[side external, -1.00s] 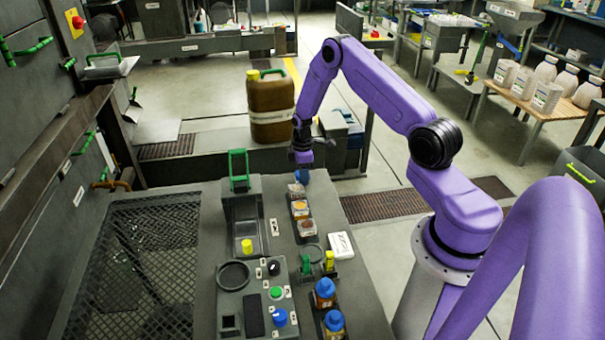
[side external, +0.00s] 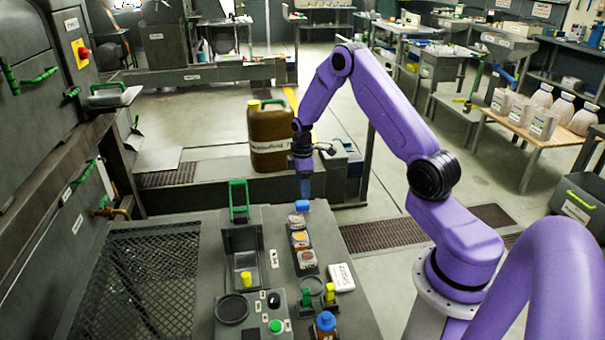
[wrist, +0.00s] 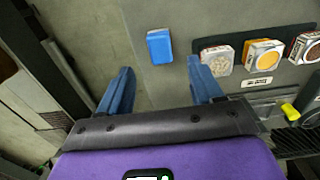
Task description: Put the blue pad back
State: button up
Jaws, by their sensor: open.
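The blue pad (side external: 302,206) is a small blue block at the far end of the grey bench, just beyond a row of small samples. In the wrist view the blue pad (wrist: 159,46) lies flat, ahead of and roughly centred between my fingertips. My gripper (side external: 305,194) hangs near the pad with its blue fingers pointing down. In the wrist view my gripper (wrist: 160,68) is open, with nothing between its fingers; the pad shows apart from them. The exact height above the bench is hard to tell.
A dark tray (side external: 307,268) with round samples stands beside the pad. A white labelled box (side external: 341,277), green-yellow fittings and a blue-capped bottle (side external: 326,322) are nearer. A brown canister (side external: 270,150) stands behind. A tall green handle (side external: 239,198) rises left.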

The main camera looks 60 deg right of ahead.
aim_at(302, 203)
jog(key=s+a+r+n, duration=0.1)
jog(key=s+a+r, duration=0.4)
jog(key=a+r, duration=0.5)
jog(key=s+a+r+n, duration=0.1)
jog(key=s+a+r, duration=0.5)
jog(key=a, duration=0.7)
jog(key=s+a+r, duration=0.2)
jog(key=s, duration=0.9)
jog(key=s+a+r+n, duration=0.1)
jog(key=s+a+r, duration=0.1)
jog(key=s, duration=0.9)
jog(key=shift+n, duration=0.3)
